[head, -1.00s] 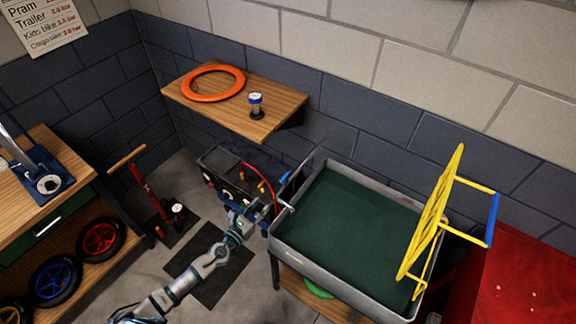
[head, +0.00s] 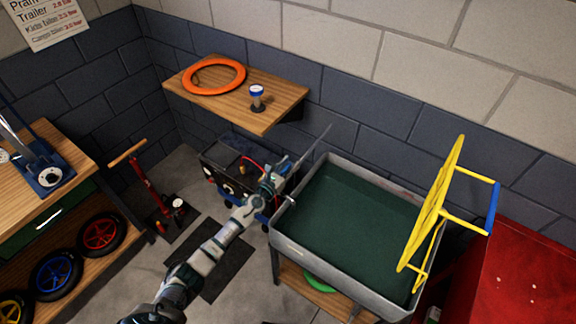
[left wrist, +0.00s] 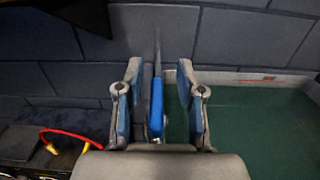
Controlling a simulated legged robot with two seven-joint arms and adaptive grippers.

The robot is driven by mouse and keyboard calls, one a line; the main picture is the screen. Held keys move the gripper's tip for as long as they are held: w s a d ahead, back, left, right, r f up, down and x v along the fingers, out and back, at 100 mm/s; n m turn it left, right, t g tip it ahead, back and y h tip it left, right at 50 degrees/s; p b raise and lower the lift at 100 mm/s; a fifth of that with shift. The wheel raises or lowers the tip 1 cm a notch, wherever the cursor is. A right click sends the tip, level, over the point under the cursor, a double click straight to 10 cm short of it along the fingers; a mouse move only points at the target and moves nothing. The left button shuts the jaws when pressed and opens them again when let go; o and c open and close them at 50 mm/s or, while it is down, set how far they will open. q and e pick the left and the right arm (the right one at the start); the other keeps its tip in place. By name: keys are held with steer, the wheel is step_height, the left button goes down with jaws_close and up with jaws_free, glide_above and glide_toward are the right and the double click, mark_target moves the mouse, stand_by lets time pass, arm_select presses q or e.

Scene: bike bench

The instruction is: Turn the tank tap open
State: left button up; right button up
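The grey tank (head: 345,277) with dark green liquid stands right of centre in the head view, and its rim also shows in the left wrist view (left wrist: 250,76). A small silvery fitting (head: 290,199) at its left side may be the tap; its setting is too small to tell. My left gripper (head: 285,172) is above the floor, left of the tank's back left corner. In the left wrist view a blue-handled grey rod (left wrist: 157,104) lies between its fingers and points forward. Gaps show beside the handle, but the rod travels with the gripper. My right gripper is out of view.
A black box (head: 232,160) with a red cable (left wrist: 62,137) is behind my left gripper. A wooden shelf (head: 220,105) holds an orange ring and a small gauge. A yellow rack (head: 432,210) stands at the tank's right. A red pump (head: 148,190) stands left.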

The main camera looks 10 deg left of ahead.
arm_select(q)
steer(key=shift+w+f, duration=0.35)
steer(key=shift+w, duration=0.15)
steer(key=shift+w+d+f, duration=0.1)
steer(key=shift+w+f, duration=0.15)
steer(key=shift+w, duration=0.1)
steer(key=shift+s, duration=0.15)
steer(key=shift+c, duration=0.2)
steer(key=shift+s+a+r, duration=0.1)
steer(key=shift+s+a, duration=0.05)
steer(key=shift+a, duration=0.05)
jaws_close()
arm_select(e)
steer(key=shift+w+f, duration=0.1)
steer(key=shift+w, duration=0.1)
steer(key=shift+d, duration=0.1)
